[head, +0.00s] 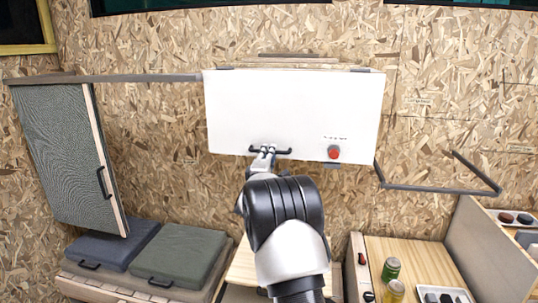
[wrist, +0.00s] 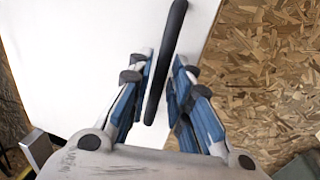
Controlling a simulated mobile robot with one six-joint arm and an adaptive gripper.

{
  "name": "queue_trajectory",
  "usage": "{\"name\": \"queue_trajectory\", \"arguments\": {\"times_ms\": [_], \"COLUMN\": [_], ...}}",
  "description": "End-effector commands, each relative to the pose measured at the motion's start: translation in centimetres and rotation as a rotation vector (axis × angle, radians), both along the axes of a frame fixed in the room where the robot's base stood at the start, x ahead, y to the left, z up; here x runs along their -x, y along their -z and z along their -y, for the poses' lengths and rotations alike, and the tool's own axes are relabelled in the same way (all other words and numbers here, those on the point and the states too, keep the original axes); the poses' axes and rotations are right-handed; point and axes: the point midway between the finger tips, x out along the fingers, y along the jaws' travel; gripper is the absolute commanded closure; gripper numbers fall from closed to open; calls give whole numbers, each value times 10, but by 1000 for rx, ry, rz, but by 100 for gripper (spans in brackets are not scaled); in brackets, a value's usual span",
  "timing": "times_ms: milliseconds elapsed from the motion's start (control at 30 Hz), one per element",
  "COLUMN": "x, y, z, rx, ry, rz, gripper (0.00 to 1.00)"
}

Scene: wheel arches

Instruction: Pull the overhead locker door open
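The overhead locker door (head: 290,105) is a white panel, shut on the wall cabinet. Its black bar handle (head: 284,152) is on the lower edge, left of the middle. In the wrist view the handle (wrist: 167,65) runs lengthwise between the fingers of my gripper (wrist: 164,62), with a small gap on each side. The white door (wrist: 80,50) fills the left and middle behind it. In the head view my gripper (head: 263,151) is at the left end of the handle, and my arm hides what is below. The fingers are open around the bar.
A red knob (head: 333,152) is on the door's lower right. A grey frame (head: 440,190) juts out at right. A tilted green panel (head: 65,150) hangs at left above cushions (head: 180,252). Cans (head: 391,268) stand on the counter at lower right.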

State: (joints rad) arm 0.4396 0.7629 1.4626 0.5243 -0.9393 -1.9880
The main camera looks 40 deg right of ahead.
Motion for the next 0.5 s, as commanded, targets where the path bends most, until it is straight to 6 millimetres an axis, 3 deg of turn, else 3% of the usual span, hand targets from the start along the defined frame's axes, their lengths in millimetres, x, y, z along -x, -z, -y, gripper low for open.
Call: {"name": "queue_trajectory", "arguments": {"times_ms": [500], "x": [-7], "y": [-3], "z": [9], "rx": [-1], "ry": [-1], "rz": [1], "gripper": [84]}}
